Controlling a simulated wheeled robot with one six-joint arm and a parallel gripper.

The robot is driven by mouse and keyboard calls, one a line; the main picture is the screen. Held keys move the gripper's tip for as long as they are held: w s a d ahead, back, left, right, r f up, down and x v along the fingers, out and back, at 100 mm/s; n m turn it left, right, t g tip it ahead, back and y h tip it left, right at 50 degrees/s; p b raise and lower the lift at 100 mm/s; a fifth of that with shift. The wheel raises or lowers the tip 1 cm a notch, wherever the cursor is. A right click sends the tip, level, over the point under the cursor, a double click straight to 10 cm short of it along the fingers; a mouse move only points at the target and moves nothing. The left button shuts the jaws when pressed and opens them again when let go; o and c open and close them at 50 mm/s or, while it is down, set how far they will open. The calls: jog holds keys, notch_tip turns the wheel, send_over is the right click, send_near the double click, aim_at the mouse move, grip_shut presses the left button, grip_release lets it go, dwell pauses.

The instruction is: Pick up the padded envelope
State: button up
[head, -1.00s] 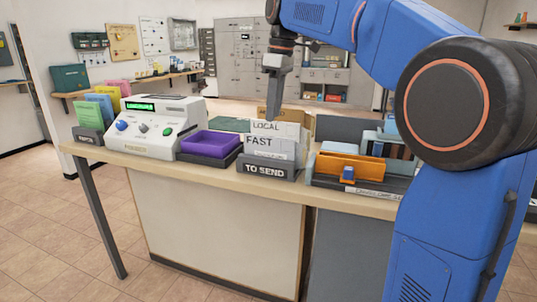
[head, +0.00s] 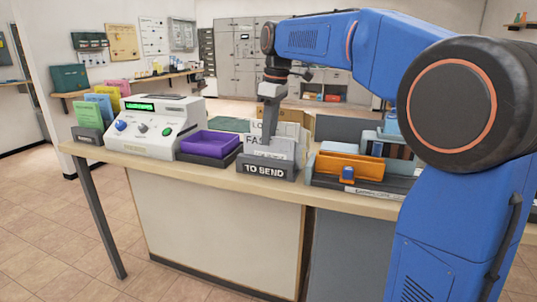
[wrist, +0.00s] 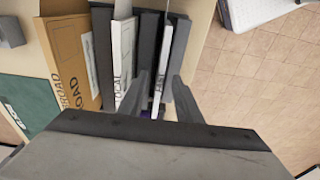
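A grey rack marked TO SEND (head: 266,170) stands on the counter with mail upright in its slots. In the wrist view a white piece marked FAST (wrist: 160,70) and a white piece marked LOCAL (wrist: 124,62) stand between dark dividers. A brown piece with lettering ending in ROAD (wrist: 70,60) stands at the left. I cannot tell which piece is the padded envelope. My gripper (head: 268,140) points down into the rack. In the wrist view my gripper (wrist: 160,100) is open, its fingers either side of the FAST piece; contact cannot be told. The fingertips are partly hidden.
A purple tray (head: 210,144) and a white franking machine (head: 153,127) stand left of the rack. An orange holder (head: 350,166) stands to the right. A green mat (wrist: 25,103) lies beside the brown piece. The counter's front edge is close to the rack.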

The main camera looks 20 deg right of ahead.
grip_shut()
jog(key=shift+r, duration=0.15)
